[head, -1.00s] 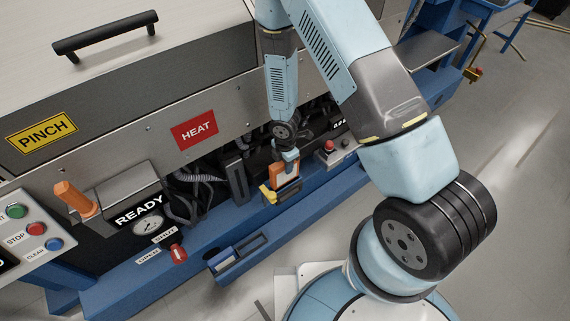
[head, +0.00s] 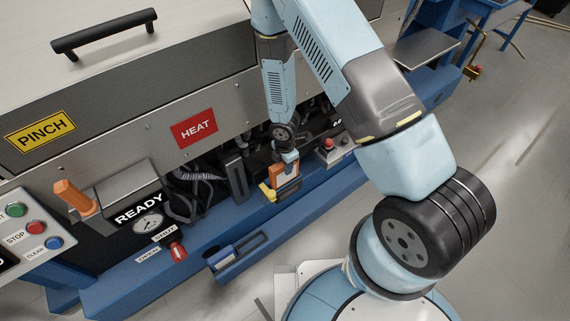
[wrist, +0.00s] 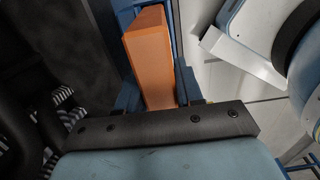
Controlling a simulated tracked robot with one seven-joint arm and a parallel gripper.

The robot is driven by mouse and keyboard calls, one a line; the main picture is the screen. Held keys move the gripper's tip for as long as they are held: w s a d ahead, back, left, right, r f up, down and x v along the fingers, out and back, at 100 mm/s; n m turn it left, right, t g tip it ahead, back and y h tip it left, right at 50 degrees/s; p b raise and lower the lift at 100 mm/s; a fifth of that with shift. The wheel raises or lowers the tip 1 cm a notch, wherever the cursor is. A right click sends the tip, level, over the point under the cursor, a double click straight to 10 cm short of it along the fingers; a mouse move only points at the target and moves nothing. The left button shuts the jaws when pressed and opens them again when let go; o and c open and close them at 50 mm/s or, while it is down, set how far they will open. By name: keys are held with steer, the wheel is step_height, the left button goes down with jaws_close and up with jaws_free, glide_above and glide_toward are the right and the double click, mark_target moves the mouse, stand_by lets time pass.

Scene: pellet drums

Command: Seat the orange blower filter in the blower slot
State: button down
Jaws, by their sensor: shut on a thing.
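The orange blower filter (head: 285,174) is in my gripper (head: 288,163), low in front of the machine's open bay in the head view. In the wrist view the filter (wrist: 148,60) stands out beyond the gripper as a flat orange block, between the fingers (wrist: 158,96). My gripper is shut on it. A yellow part (head: 267,192) shows beside the filter's lower left side. I cannot tell which opening is the blower slot, or whether the filter touches it. A dark upright housing (head: 237,178) stands left of the filter.
Dark hoses (head: 188,190) fill the bay to the left. A grey box with a red button (head: 328,145) is close on the right. A blue rail (head: 200,228) runs along the front, with a blue holder (head: 237,258) sticking out. A red knob (head: 178,251) is further left.

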steer(key=shift+f, duration=3.55)
steer(key=c, duration=0.6)
jaws_free()
steer(key=shift+c, duration=0.2)
steer(key=shift+r, duration=0.1)
step_height(320, 180, up, 14)
steer(key=shift+f, duration=0.25)
